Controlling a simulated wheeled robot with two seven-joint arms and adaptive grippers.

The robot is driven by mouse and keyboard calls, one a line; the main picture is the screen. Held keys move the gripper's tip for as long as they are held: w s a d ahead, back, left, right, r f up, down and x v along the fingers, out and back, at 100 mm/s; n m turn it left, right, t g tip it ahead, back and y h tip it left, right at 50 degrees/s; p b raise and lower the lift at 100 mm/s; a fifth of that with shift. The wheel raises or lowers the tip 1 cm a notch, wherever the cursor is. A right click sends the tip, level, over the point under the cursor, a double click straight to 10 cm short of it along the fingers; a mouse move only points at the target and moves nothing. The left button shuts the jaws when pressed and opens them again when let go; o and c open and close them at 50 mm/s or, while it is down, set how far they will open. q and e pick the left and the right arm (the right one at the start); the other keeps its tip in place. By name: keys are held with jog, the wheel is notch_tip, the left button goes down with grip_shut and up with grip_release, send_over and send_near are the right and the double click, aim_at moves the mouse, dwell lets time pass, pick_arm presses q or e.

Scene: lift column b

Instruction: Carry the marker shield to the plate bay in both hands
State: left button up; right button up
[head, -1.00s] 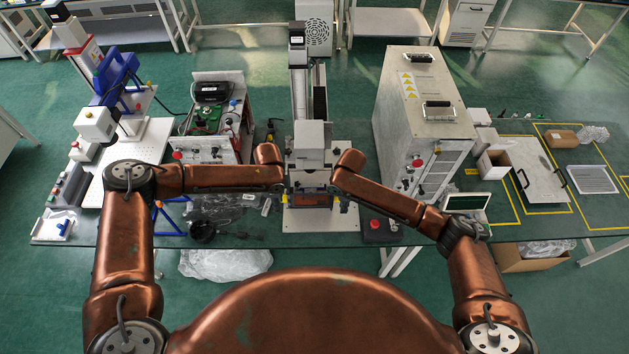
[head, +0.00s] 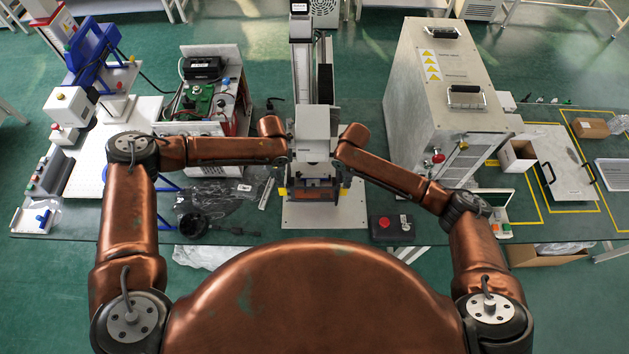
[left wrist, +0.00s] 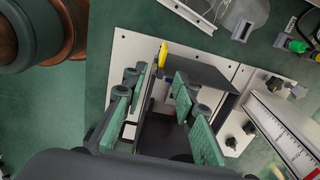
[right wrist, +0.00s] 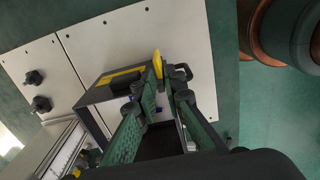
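The marker shield (head: 315,194), a dark box with an amber window and yellow tabs at its sides, stands on the pale baseplate under the marking column. Its dark top shows in the left wrist view (left wrist: 205,73) and the right wrist view (right wrist: 105,93). My left gripper (left wrist: 160,85) is open at one side of it, a yellow tab between the fingers. My right gripper (right wrist: 163,82) looks open, more narrowly, around the tab at the other side. Yellow-taped bays (head: 548,223) lie at the right; I cannot tell which is the plate bay.
A grey plate with black handles (head: 556,165) lies inside the taped area. A tall grey cabinet (head: 440,120) stands between it and the column (head: 302,75). A red-button box (head: 391,228) sits right of the baseplate, black cables and a cup (head: 194,223) left.

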aim_at(284, 191)
pick_arm(q)
jog(key=shift+w+f, duration=0.3)
jog(key=shift+f, duration=0.2)
pick_arm(e)
jog(key=shift+w+f, duration=0.3)
jog(key=shift+f, duration=0.25)
jog(key=shift+r, duration=0.1)
pick_arm(q)
jog(key=shift+s+r, duration=0.1)
pick_arm(e)
jog(key=shift+s, duration=0.1)
